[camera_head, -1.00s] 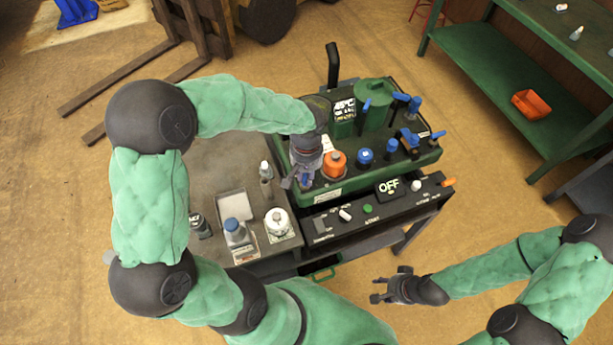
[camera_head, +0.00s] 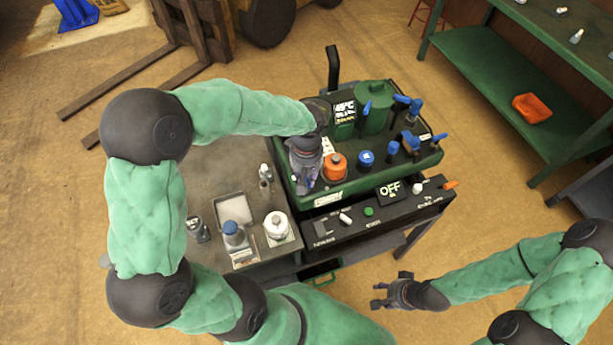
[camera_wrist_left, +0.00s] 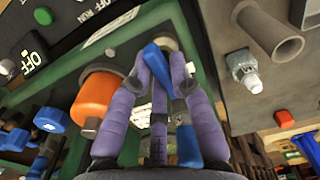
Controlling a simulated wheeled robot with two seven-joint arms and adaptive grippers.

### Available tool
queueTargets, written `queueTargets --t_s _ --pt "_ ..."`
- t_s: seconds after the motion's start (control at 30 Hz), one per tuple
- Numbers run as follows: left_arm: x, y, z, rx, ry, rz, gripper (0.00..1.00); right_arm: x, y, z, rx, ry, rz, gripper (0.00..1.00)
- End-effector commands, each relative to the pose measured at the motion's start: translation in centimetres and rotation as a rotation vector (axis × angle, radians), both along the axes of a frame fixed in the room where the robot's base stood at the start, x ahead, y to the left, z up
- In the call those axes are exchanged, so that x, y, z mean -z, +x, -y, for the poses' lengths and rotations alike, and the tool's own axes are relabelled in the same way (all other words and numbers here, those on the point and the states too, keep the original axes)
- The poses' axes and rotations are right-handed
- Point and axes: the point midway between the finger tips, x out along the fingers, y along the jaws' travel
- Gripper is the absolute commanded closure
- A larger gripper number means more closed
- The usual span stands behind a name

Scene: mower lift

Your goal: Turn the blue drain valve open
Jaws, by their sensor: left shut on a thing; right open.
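The blue drain valve handle (camera_wrist_left: 157,62) shows in the left wrist view between the purple fingers of my left gripper (camera_wrist_left: 158,75). It tilts, and the fingers sit on both sides of it, closed around it. In the head view my left gripper (camera_head: 306,184) is at the front left corner of the green machine (camera_head: 328,200), left of the orange cap (camera_head: 335,167), and hides most of the valve. My right gripper (camera_head: 380,297) is open and empty, out over the floor in front of the bench.
Several blue knobs and levers, including a blue cap (camera_head: 366,158), stand on the machine. A black panel (camera_head: 389,206) reading OFF runs along its front. A white-capped bottle (camera_head: 277,225) and a blue-capped bottle (camera_head: 232,234) stand on the grey table (camera_head: 208,160) to the left.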

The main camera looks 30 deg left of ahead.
Motion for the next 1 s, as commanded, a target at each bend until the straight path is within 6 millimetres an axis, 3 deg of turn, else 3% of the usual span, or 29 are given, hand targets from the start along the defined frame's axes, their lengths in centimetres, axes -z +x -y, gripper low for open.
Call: queueTargets --t_s 0.2,0.23,0.3,0.73,1.0 --pt "0.0 0.0 0.0 -0.002 -0.001 0.001 1.0 0.0 0.0 0.0 0.0 0.0 0.0 0.55" --pt "0.0 0.0 0.0 -0.002 -0.001 0.001 0.71 0.0 0.0 0.0 0.0 0.0 0.0 0.55" --pt "0.0 0.0 0.0 -0.002 -0.001 0.001 0.55 0.0 0.0 0.0 0.0 0.0 0.0 0.55" --pt "-0.7 0.1 0.0 0.0 0.0 0.003 0.55 0.0 0.0 0.0 0.0 0.0 0.0 0.55" --pt "-5.3 0.2 0.0 0.001 0.0 0.006 0.55 0.0 0.0 0.0 0.0 0.0 0.0 0.55"
